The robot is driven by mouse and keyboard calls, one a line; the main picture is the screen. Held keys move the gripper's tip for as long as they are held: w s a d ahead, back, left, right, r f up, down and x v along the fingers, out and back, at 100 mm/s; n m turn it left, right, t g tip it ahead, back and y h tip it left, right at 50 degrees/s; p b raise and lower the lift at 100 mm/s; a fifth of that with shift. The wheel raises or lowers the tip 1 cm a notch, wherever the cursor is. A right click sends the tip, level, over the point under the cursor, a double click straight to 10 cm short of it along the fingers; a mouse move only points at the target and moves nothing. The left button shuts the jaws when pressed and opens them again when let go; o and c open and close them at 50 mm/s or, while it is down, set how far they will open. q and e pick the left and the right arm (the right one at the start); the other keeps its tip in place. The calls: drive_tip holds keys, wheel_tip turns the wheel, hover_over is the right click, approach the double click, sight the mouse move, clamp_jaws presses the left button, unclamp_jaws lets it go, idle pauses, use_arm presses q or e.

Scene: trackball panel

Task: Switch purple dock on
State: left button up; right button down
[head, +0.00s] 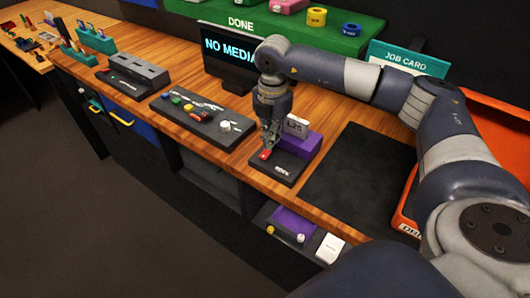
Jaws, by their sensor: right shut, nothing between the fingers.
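The purple dock (303,144) stands on a dark base (284,167) on the wooden bench, right of the middle of the head view. A light grey block with dark marks (297,126) sits at its top. A small red switch (264,155) is on the front left of the base. My right gripper (268,147) points down over the base, shut and empty, its fingertips at or just above the red switch. I cannot tell whether they touch. The fingers partly hide the switch and the dock's left side. My left gripper is not in view.
A black mat (360,178) lies right of the dock, with an orange tray (480,112) beyond. A control panel with coloured knobs (203,120) is to the left. A monitor reading NO MEDIA (226,72) stands behind. A lower shelf holds another purple item (293,222).

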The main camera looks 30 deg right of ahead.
drive_tip(key=shift+f+b, duration=0.45)
drive_tip(key=shift+f, duration=0.25)
drive_tip(key=shift+r, duration=0.1)
wheel_tip(320, 180, up, 7)
drive_tip(key=p, duration=0.4)
drive_tip(key=shift+p, duration=0.4)
idle(0.3)
